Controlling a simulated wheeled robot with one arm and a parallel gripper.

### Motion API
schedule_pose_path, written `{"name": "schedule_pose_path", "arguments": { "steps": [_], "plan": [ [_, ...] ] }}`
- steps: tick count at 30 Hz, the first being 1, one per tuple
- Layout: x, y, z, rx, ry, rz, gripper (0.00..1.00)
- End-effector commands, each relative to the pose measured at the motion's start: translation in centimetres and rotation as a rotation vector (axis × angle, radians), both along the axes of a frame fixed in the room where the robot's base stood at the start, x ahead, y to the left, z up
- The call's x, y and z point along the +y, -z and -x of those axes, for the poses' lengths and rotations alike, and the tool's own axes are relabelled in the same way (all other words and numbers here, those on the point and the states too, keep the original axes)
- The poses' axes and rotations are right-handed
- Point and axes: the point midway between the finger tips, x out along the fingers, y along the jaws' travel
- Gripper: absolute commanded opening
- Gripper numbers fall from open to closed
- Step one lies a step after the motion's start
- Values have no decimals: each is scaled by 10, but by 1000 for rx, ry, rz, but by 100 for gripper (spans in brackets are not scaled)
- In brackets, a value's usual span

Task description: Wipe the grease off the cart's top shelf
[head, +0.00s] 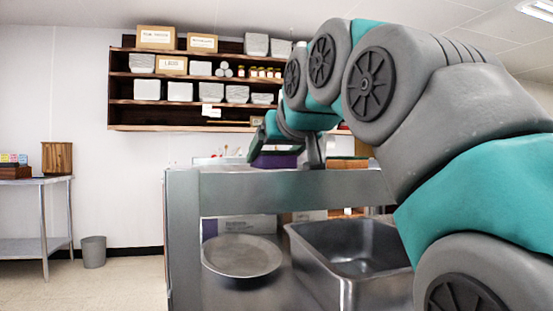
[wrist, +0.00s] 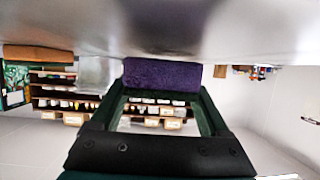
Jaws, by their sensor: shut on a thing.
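The grey metal cart (head: 290,190) stands in front of me, and its top shelf is seen nearly edge-on in the head view. The shelf's surface (wrist: 230,25) fills the upper part of the upside-down wrist view. My gripper (wrist: 160,90) is shut on a purple sponge-like block (wrist: 162,74), held between the fingertips at the shelf surface; exact contact is unclear. The block shows partly behind the rim in the head view (head: 275,160). A dark patch on the metal beside the block may be grease or reflection; I cannot tell.
Below are a round metal tray (head: 241,256) and a deep steel pan (head: 350,250). A wall rack (head: 195,103), side table (head: 38,182) and bin (head: 93,252) stand beyond.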

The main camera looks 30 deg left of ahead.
Motion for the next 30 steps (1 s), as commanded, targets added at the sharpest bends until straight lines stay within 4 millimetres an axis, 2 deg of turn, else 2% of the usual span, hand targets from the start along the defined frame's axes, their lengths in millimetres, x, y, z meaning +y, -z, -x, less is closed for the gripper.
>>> {"name": "schedule_pose_path", "arguments": {
  "steps": [18, 25, 30],
  "plan": [
    [-28, 6, 26, 6, 0, 8, 29],
    [-28, 3, 26, 7, 0, 9, 29],
    [-21, 2, 19, 7, 1, 9, 29]
  ]
}}
